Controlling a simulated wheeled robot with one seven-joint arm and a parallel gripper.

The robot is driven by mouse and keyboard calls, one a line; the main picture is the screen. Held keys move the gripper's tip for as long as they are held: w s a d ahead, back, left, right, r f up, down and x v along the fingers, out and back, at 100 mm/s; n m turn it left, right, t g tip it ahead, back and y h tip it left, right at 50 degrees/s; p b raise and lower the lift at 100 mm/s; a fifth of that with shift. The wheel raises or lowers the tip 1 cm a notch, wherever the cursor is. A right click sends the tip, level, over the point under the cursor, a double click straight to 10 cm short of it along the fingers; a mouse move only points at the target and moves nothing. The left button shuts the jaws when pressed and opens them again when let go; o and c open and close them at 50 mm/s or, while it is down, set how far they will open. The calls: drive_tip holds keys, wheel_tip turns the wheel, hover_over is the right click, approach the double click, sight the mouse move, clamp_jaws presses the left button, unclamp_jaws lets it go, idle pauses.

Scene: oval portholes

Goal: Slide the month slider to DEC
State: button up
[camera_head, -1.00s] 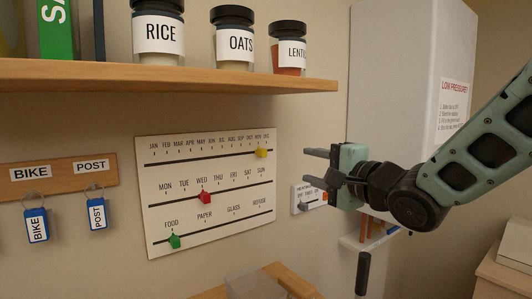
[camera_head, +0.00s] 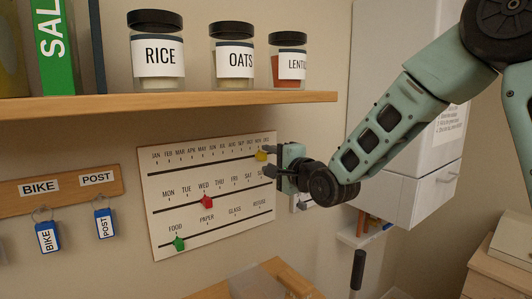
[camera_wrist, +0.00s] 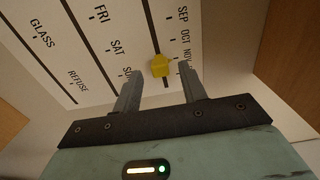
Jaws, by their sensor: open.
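The white slider board (camera_head: 215,217) hangs on the wall. Its yellow month slider knob (camera_head: 261,156) sits near the right end of the top slot, around NOV; its exact mark is hard to tell. My gripper (camera_head: 268,162) is at the board's right edge, with its fingers pointing at the board. In the wrist view the yellow knob (camera_wrist: 160,66) stands between the open fingertips of my gripper (camera_wrist: 159,72), with gaps on both sides. SEP, OCT and NOV are readable there; DEC is hidden by a finger.
A red knob (camera_head: 207,202) and a green knob (camera_head: 179,243) sit in the lower slots. A wooden shelf (camera_head: 150,105) with jars runs above the board. A key rack (camera_head: 60,187) is at left, and a white cabinet (camera_head: 420,195) stands right of the board.

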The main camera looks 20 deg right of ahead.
drive_tip(key=shift+x, duration=1)
clamp_jaws()
drive_tip(key=shift+w+d, duration=0.1)
drive_tip(key=shift+d, duration=0.15)
drive_tip(key=shift+w+d, duration=0.15)
drive_tip(key=shift+d, duration=0.45)
drive_tip(key=shift+w+d, duration=0.2)
drive_tip(key=shift+d, duration=0.4)
